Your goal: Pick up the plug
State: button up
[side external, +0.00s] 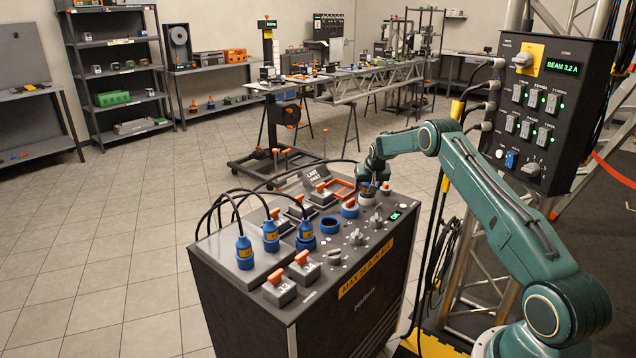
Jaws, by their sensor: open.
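Several blue plugs with black cables stand upright on top of a dark cabinet (345,310): a left plug (244,252), a middle plug (270,238) and a right plug (305,238). I cannot tell which one the task names. A blue ring socket (331,225) lies to their right and looks empty. My gripper (371,188) is open, just above the far right part of the cabinet top, by a blue and white round fitting (367,198). It is apart from the three cabled plugs. The small view hides what is between its jaws.
Orange-handled switches (280,287) and grey knobs (356,237) stick up from the cabinet top. A control box (542,105) hangs at right. Tiled floor on the left is clear.

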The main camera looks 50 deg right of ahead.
jog(key=shift+c, duration=0.2)
jog(key=c, duration=1.2)
jog(key=shift+r, duration=0.1)
notch_tip(320, 180, up, 20)
dwell(0.4)
